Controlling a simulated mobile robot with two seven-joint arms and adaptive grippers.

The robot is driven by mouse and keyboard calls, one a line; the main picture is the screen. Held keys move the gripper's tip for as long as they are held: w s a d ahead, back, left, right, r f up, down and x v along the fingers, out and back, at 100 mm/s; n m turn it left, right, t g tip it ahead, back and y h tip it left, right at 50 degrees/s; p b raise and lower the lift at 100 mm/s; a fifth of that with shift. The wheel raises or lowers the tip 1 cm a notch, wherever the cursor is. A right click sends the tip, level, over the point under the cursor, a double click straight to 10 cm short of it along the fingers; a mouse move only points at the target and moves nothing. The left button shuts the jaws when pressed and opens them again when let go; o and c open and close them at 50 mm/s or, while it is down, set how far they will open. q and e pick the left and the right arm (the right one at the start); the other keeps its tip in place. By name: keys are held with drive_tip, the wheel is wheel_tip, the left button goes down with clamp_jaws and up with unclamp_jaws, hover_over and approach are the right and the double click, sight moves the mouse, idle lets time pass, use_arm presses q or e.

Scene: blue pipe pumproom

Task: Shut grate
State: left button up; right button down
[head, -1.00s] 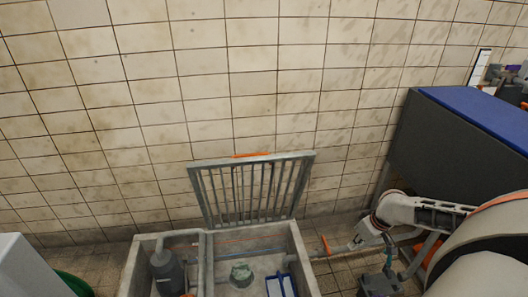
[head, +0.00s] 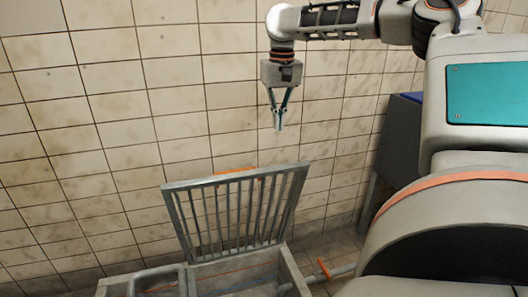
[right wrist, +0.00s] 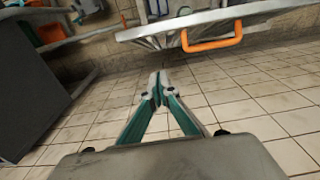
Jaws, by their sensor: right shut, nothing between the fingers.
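The grate (head: 238,208) is a grey barred metal lid. It stands raised, tilted back toward the tiled wall, above the grey basin (head: 238,270) at the bottom of the head view. An orange handle (head: 235,170) sits at its top edge; in the right wrist view the orange handle (right wrist: 212,44) shows on the grate's edge (right wrist: 215,17). My right gripper (head: 279,127) is shut and empty, pointing down, above and to the right of the grate's top edge and apart from it. In the right wrist view its fingertips (right wrist: 157,88) meet. My left gripper is not in view.
A white tiled wall (head: 130,110) rises behind the grate. A dark cabinet (head: 396,135) with a blue top stands at the right, partly hidden by my arm. A pipe with an orange lever (head: 323,267) runs right of the basin.

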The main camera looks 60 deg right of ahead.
drive_tip(key=f, duration=0.3)
drive_tip(key=s+a+f+b, duration=0.1)
drive_tip(key=f, duration=0.3)
drive_tip(key=s+f+b, duration=0.1)
drive_tip(key=f, duration=0.2)
drive_tip(key=shift+a+f, duration=0.2)
drive_tip(key=shift+a, duration=0.1)
drive_tip(key=shift+s+a+f, duration=0.2)
drive_tip(key=shift+s+f, duration=0.05)
drive_tip(key=shift+f, duration=0.1)
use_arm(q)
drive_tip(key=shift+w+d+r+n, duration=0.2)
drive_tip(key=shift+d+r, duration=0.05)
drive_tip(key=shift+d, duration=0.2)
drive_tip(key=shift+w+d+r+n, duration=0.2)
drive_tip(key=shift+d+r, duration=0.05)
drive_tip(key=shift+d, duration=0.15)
